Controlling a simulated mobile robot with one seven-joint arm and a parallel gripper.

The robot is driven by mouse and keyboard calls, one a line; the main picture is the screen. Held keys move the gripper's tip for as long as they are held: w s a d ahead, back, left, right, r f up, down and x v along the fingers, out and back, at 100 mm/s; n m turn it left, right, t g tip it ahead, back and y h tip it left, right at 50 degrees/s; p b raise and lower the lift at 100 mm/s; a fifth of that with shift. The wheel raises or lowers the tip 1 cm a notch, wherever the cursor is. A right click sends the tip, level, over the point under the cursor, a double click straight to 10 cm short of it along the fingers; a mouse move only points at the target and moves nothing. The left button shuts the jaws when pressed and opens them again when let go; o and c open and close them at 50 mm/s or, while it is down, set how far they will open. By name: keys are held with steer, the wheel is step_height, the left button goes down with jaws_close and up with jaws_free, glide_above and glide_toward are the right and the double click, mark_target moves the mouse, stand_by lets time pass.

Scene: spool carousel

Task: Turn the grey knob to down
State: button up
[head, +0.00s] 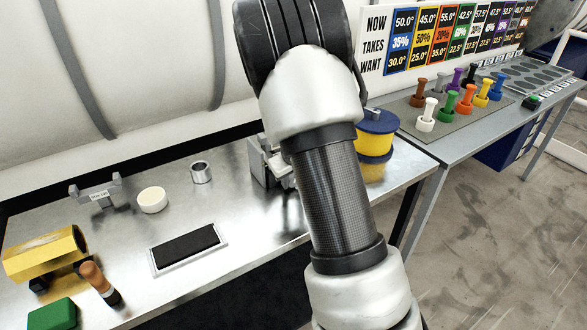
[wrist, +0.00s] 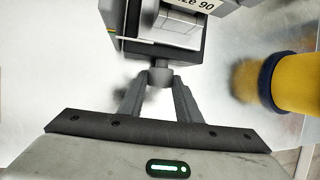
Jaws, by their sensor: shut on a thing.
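My gripper (wrist: 160,88) is shut in the wrist view, its two dark fingers closed on the grey knob (wrist: 160,75). The knob sits at the near side of a grey device (wrist: 112,15) with a white, lined face and a label ending in "90". The fingers hide part of the knob, and I cannot tell which way it points. In the head view the grey device (head: 259,165) stands on the metal bench, partly behind my arm. The knob and my gripper are hidden there.
A yellow spool with blue flanges (head: 375,137) stands right of the device; it also shows in the wrist view (wrist: 292,82). On the metal bench (head: 130,228) are a black pad (head: 187,247), a metal ring (head: 201,172) and a white disc (head: 152,200). Coloured pegs stand at the right.

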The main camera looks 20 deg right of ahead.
steer(key=shift+a+h+p, duration=0.15)
steer(key=shift+h+p, duration=0.35)
steer(key=shift+p, duration=0.3)
steer(key=o, duration=1.1)
steer(key=shift+c, duration=0.2)
steer(key=p+v, duration=0.7)
steer(key=v, duration=1)
steer(key=shift+s+a, duration=0.3)
steer(key=shift+s, duration=0.05)
